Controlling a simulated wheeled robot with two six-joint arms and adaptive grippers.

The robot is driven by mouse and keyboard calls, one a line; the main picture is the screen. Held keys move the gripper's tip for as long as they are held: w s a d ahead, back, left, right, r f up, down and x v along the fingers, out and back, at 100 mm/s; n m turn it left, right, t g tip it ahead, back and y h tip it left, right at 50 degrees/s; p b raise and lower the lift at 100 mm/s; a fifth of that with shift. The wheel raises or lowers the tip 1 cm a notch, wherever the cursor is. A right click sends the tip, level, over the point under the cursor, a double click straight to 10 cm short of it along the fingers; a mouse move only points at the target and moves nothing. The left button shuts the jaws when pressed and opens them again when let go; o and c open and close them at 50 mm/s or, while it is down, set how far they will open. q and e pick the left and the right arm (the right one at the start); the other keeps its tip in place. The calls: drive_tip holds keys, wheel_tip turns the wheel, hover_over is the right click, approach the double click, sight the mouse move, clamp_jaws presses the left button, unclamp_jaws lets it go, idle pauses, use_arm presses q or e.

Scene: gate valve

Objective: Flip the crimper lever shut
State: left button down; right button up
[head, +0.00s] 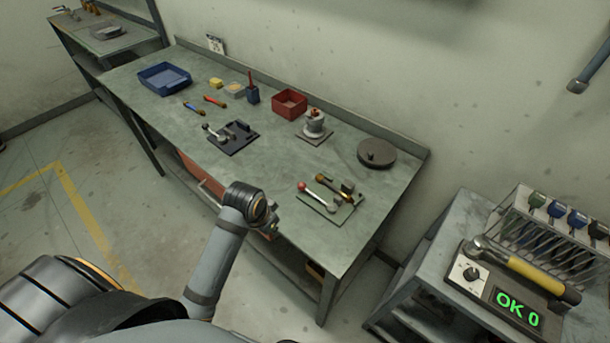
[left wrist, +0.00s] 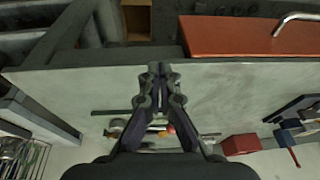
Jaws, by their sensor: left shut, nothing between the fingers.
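Two lever fixtures lie on the workbench, and I cannot tell for certain which is the crimper. One plate (head: 327,205) near the right front bears a red-ball lever (head: 304,187) and a second, brown-knobbed lever (head: 321,178). The other, a dark plate (head: 236,141), has a grey-knobbed lever (head: 212,131). My left gripper (head: 273,222) is at the front edge, left of the red-ball lever, mostly hidden by its wrist. In the left wrist view its fingers (left wrist: 160,70) are shut and empty. The red ball (left wrist: 170,129) shows partly behind them. My right gripper is not in view.
A valve (head: 315,126), red bin (head: 290,104), round dark disc (head: 377,153) and blue tray (head: 165,78) stand farther back on the bench (head: 180,140). A side cart at right carries a yellow-handled tool (head: 530,276) and a display reading "OK 0" (head: 517,307).

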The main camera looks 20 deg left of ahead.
sight(317, 197)
use_arm(q)
drive_tip(key=w+r+m, duration=0.1)
drive_tip(key=w, duration=0.2)
drive_tip(key=w+d+r+m+h, duration=0.1)
drive_tip(key=w, duration=0.2)
drive_tip(key=w+r+m, duration=0.1)
drive_tip(key=w, duration=0.2)
drive_tip(key=shift+d, duration=0.4)
drive_tip(key=w+d+r+m+g+h, duration=0.1)
drive_tip(key=w+d+r+m+h, duration=0.1)
drive_tip(key=w+r, duration=0.7)
drive_tip(key=shift+d+m, duration=0.45)
drive_tip(key=shift+m, duration=0.65)
drive_tip(key=p+x, duration=0.2)
drive_tip(key=x, duration=0.7)
drive_tip(key=shift+d+f, duration=0.15)
drive_tip(key=shift+f, duration=0.05)
drive_tip(key=shift+s+a+f+p, duration=0.3)
drive_tip(key=shift+s+a+p, duration=0.1)
drive_tip(key=shift+a+p, duration=0.15)
drive_tip(key=shift+s+a+f+p, duration=0.25)
drive_tip(key=shift+s+a+p, duration=0.2)
drive_tip(key=shift+a, duration=0.25)
drive_tip(key=shift+s+a+f, duration=0.1)
drive_tip(key=shift+s+a, duration=0.15)
drive_tip(key=shift+a, duration=0.15)
drive_tip(key=shift+d, duration=0.1)
